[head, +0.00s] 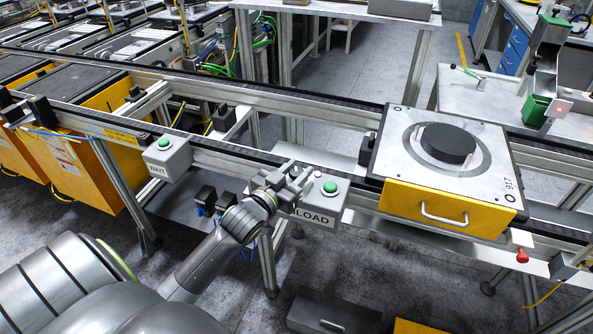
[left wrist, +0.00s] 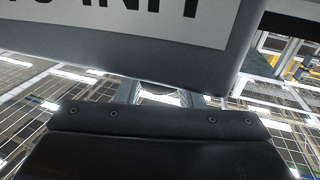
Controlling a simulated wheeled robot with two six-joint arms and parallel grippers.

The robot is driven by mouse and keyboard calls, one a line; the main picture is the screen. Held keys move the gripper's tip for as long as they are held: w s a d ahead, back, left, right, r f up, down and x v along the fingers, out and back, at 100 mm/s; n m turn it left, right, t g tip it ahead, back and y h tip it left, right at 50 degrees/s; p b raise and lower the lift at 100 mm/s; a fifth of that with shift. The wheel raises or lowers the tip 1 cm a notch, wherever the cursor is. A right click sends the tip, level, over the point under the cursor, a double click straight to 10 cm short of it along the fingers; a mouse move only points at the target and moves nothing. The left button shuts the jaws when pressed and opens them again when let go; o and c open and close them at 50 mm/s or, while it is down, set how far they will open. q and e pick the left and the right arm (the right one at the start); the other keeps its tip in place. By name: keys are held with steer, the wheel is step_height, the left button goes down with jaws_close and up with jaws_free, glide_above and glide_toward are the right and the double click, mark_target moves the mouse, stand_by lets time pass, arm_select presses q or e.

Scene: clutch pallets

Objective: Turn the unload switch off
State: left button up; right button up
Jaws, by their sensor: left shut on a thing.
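The unload box (head: 337,203) is a grey box on the conveyor's front rail, its label partly covered so that "LOAD" reads. It has a green button (head: 330,187) on top. My left gripper (head: 295,180) is at the left part of this box and hides that part of its top. In the left wrist view the box (left wrist: 215,60) with cropped label letters fills the top. There the fingers (left wrist: 160,95) are shut on a small rounded grey part (left wrist: 160,88) under the box edge, mostly hidden; I take it for the unload switch. Its position cannot be read.
A grey box marked WAIT (head: 168,160) with a green button stands on the rail to the left. A pallet (head: 400,165) with a yellow drawer front and a black disc sits on the conveyor to the right. A red knob (head: 522,255) is at the far right.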

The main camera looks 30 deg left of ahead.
arm_select(q)
steer(key=shift+n+y+p, duration=0.35)
steer(key=shift+n+y, duration=0.05)
steer(key=shift+y, duration=0.3)
steer(key=shift+n+y, duration=0.3)
steer(key=shift+d+y, duration=0.1)
steer(key=shift+y, duration=0.2)
steer(key=shift+f+n+y, duration=0.1)
steer(key=shift+n+y, duration=0.3)
steer(key=shift+y, duration=0.1)
steer(key=n+g+y+b, duration=0.1)
steer(key=n+y+b, duration=0.1)
steer(key=y+b, duration=0.1)
steer(key=n+g+y+b, duration=0.2)
steer(key=y+b, duration=0.1)
steer(key=b, duration=0.1)
steer(key=shift+f+n+y, duration=0.15)
steer(key=shift+n+y, duration=0.15)
steer(key=shift+n, duration=0.1)
steer(key=shift+r+n+g+y+b, duration=0.2)
steer(key=shift+n+g+y+b, duration=0.8)
steer(key=shift+y+b, duration=0.4)
